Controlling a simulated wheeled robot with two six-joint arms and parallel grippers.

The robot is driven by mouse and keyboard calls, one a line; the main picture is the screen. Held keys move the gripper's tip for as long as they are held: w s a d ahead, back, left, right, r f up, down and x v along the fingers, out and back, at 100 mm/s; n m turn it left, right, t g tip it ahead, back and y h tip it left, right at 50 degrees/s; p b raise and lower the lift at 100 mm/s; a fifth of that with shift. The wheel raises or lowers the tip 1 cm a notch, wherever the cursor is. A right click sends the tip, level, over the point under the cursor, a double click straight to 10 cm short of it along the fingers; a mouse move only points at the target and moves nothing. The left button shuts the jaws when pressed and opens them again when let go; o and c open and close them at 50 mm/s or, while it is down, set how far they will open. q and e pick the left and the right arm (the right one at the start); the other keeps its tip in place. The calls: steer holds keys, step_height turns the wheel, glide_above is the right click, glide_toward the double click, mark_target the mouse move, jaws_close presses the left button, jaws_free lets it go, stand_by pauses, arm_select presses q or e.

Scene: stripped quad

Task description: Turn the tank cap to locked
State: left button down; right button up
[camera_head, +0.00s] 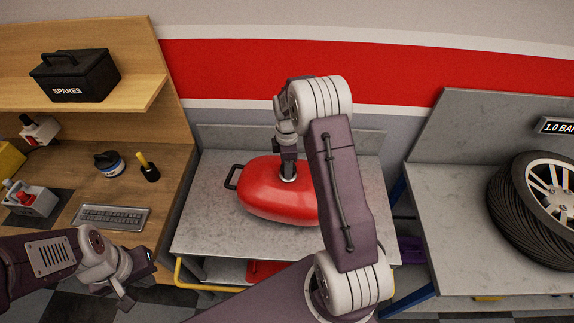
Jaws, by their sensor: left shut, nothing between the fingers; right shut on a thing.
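The red tank (262,200) lies on the grey metal top of a trolley in the middle of the view. Its silver cap (288,178) shows as a small ring on the upper side, mostly hidden by my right gripper. My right gripper (287,166) points down from above and is shut on the cap. The cap's markings and turn position cannot be made out. My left gripper (124,293) is at the lower left, shut and empty, in front of the wooden bench and apart from the tank.
The trolley top (215,230) is bare around the tank.

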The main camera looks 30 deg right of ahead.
steer(key=o, duration=1.4)
steer(key=shift+c, duration=0.2)
steer(key=shift+r, duration=0.1)
step_height(320, 180, up, 9)
steer(key=shift+s+a+f+b, duration=0.1)
steer(key=shift+f+b, duration=0.05)
steer(key=shift+b, duration=0.9)
